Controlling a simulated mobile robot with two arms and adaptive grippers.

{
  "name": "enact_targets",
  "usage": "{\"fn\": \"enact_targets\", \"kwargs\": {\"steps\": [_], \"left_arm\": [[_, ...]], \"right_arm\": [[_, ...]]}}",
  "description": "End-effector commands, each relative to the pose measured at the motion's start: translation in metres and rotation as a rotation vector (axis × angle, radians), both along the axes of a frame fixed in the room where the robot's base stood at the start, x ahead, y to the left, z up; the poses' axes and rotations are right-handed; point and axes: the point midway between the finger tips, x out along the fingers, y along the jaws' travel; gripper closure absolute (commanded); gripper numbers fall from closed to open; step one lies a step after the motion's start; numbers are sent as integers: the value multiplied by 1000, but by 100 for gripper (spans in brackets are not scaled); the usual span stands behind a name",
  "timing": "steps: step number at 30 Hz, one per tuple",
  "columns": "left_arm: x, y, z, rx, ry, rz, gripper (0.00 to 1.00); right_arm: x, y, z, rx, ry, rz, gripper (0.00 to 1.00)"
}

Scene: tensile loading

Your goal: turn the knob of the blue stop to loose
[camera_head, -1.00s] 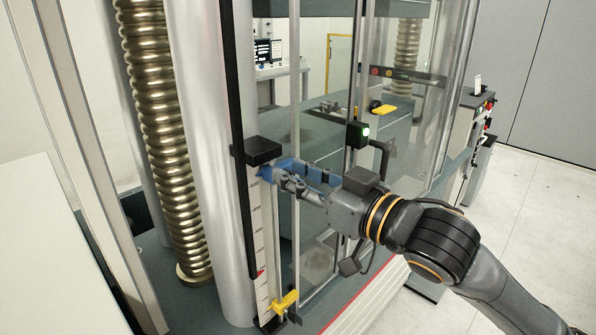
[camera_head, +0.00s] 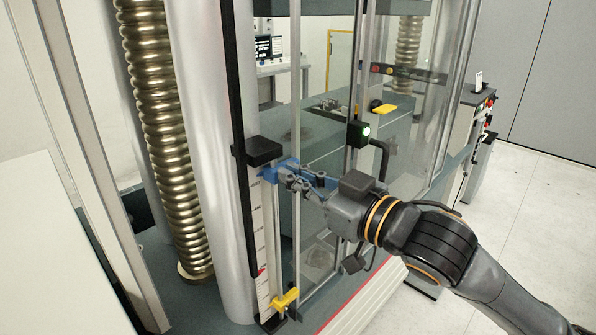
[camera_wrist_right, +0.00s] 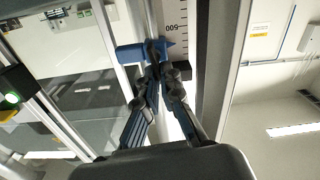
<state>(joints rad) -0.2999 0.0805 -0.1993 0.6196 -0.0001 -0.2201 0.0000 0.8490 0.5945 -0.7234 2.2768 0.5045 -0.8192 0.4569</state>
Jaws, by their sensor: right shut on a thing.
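The blue stop (camera_head: 271,174) sits on the upright rod beside the white scale, just below a black block. My right gripper (camera_head: 293,181) reaches it from the right, with its fingertips closed at the stop's front. In the right wrist view, the blue stop (camera_wrist_right: 129,54) lies across the rod near the scale's 500 mark. There the right gripper (camera_wrist_right: 160,72) has its fingertips together on the small dark knob (camera_wrist_right: 155,48) of the stop. The fingertips hide most of the knob, so its turn angle cannot be told. My left gripper is not in view.
A yellow stop (camera_head: 285,300) sits lower on the same rod. The black block (camera_head: 257,151) is close above the blue stop. A clear guard door with a black handle (camera_head: 381,160) and a green-lit switch (camera_head: 358,133) stands near my right arm.

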Motion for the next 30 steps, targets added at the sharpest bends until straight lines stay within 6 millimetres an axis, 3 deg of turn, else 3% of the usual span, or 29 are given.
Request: {"fn": "enact_targets", "kwargs": {"steps": [30], "left_arm": [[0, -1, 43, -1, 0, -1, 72]], "right_arm": [[-9, 9, -8, -673, -673, 1, 100]]}}
